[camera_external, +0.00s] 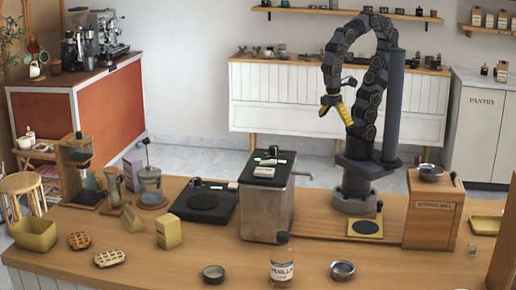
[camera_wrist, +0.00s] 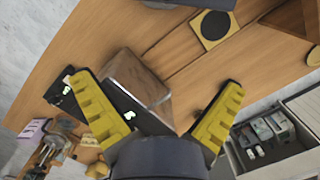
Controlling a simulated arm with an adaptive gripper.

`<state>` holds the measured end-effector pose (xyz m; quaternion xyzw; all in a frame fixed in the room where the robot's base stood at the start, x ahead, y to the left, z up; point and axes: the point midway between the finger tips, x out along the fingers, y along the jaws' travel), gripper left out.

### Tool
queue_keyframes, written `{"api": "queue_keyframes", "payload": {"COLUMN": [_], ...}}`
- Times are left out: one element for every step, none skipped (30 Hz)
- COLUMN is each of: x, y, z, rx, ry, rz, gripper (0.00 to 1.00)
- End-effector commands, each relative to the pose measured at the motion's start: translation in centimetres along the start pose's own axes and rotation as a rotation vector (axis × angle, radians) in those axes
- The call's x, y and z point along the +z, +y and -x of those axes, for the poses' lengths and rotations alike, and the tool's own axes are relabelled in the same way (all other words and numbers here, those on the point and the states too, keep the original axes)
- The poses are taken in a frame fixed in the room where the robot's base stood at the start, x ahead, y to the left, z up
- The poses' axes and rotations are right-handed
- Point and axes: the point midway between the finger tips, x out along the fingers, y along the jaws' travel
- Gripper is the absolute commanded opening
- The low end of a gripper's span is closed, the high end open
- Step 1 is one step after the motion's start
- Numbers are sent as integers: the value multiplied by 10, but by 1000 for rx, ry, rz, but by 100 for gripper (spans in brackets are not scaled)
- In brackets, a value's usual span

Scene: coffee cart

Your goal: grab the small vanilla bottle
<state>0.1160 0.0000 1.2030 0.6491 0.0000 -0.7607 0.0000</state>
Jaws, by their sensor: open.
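The small vanilla bottle (camera_external: 282,268) stands upright at the front edge of the wooden counter, near the middle, in the external view. It has a pale label with partly readable lettering and amber contents. I cannot make it out in the wrist view. My gripper (camera_external: 336,108) is raised well above the counter, behind and up from the bottle, far from it. In the wrist view my gripper (camera_wrist: 158,85) shows two yellow ridged fingers spread wide with nothing between them touching them.
A steel machine (camera_external: 267,206) stands on the counter behind the bottle. Metal bowls (camera_external: 213,273) and (camera_external: 343,270) flank the bottle. A wooden box (camera_external: 433,213) stands at right. Counter between machine and right bowl is clear.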

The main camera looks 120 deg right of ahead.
Motion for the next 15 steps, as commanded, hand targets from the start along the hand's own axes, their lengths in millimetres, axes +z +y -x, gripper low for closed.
{"api": "queue_keyframes", "payload": {"x": [0, 0, -1, -2, -3, -5, -7, -10, -16, -22, -28, -39, -49, -59, -75], "y": [1, 3, 8, 13, 20, 33, 44, 56, 74, 87, 100, 115, 125, 133, 142], "z": [0, -1, -3, -4, -6, -8, -10, -10, -9, -7, -4, 2, 7, 13, 22], "rx": [5, 15, 38, 66, 103, 168, 226, 293, 394, 475, 557, 669, 751, 833, 940], "ry": [-3, -8, -20, -33, -49, -73, -96, -121, -151, -174, -193, -216, -227, -238, -247], "rz": [0, 1, 4, 7, 12, 19, 30, 44, 67, 90, 117, 158, 192, 231, 287], "gripper": [98, 98, 98, 98, 98, 98, 98, 98, 98, 98, 98, 98, 98, 98, 98]}}
